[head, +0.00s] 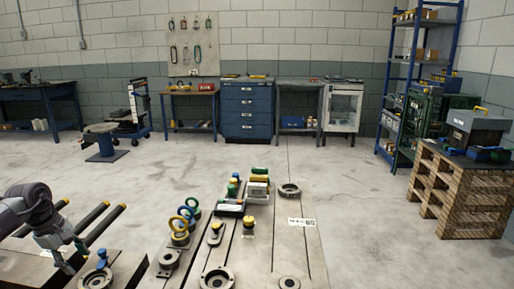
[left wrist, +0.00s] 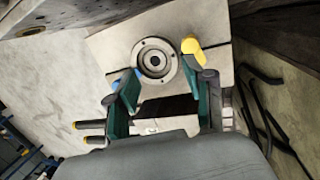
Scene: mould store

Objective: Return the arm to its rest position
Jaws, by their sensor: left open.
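My left arm (head: 35,215) comes in from the left edge in the head view. My left gripper (head: 74,256) is low at the left, beside the left end of the bench. In the left wrist view, the left gripper (left wrist: 168,88) has its two green fingers spread wide with nothing held between them. A round grey flange (left wrist: 155,58) lies beyond the fingertips on a plate. A yellow-topped part (left wrist: 191,46) is close to the right fingertip, and a bit of blue shows by the left one. My right gripper is in neither view.
A slotted plate (head: 262,262) carries flanges, blue and yellow ring bolts (head: 183,222) and several coloured blocks (head: 258,187). Black bars with yellow ends (head: 105,224) stick out near my left gripper. A wooden pallet stack (head: 458,195) stands right. The middle floor is clear.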

